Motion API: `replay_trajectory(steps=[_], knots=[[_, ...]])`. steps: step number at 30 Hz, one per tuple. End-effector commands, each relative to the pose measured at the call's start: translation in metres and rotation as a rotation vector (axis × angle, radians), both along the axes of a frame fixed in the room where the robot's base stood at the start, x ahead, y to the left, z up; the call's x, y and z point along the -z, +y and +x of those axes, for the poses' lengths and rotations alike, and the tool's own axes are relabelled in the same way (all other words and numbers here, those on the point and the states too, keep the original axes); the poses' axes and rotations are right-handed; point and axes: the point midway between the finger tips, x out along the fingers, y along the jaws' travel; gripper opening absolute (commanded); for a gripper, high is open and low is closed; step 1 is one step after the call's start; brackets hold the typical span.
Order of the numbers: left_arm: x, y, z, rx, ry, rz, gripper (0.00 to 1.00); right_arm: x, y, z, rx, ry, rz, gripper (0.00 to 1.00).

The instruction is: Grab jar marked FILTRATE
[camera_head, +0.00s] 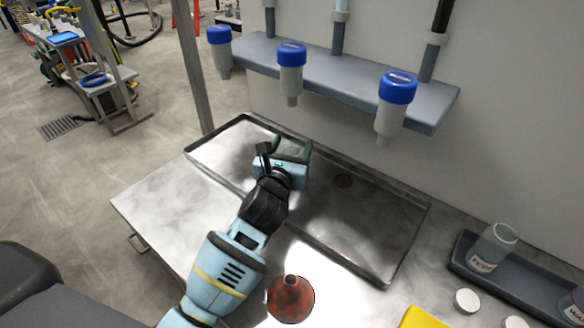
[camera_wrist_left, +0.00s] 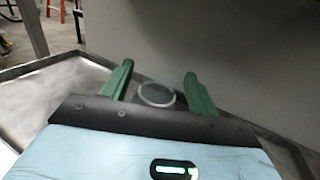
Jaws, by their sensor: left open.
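A clear open jar (camera_head: 493,248) with a white label stands in a dark grey tray at the right. Its lettering is too small to read surely. A second labelled jar (camera_head: 575,305) is cut off by the right edge; its label is not fully readable. My left gripper (camera_head: 290,147) is open over the metal sink tray, far to the left of both jars. In the left wrist view its green fingers (camera_wrist_left: 160,88) are apart. A dark round shape with a pale rim (camera_wrist_left: 157,95) shows between them; I cannot tell surely what it is. My right gripper is not in view.
Blue-capped filter housings (camera_head: 397,92) hang from a grey shelf (camera_head: 340,85). A red-brown flask (camera_head: 291,298), a white lid (camera_head: 467,300) and a yellow item (camera_head: 422,318) lie near the front.

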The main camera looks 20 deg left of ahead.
Motion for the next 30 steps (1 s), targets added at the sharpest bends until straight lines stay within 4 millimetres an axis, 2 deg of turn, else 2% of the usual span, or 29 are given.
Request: replay_trajectory(steps=[3, 6, 14, 27, 30], knots=[[0.001, 0.000, 0.015, 0.001, 0.000, 0.000, 0.59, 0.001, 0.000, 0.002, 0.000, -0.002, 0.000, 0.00], [0.000, 0.000, 0.021, 0.001, 0.000, 0.000, 0.59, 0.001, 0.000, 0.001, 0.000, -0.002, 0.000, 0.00], [0.000, 0.001, 0.022, 0.001, 0.000, 0.000, 0.59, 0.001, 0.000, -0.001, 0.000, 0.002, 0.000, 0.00], [0.000, 0.000, 0.022, 0.001, 0.000, 0.000, 0.03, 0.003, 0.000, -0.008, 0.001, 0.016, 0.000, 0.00], [0.000, 0.000, 0.022, 0.001, -0.001, 0.000, 0.00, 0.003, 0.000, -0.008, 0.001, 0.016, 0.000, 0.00]])
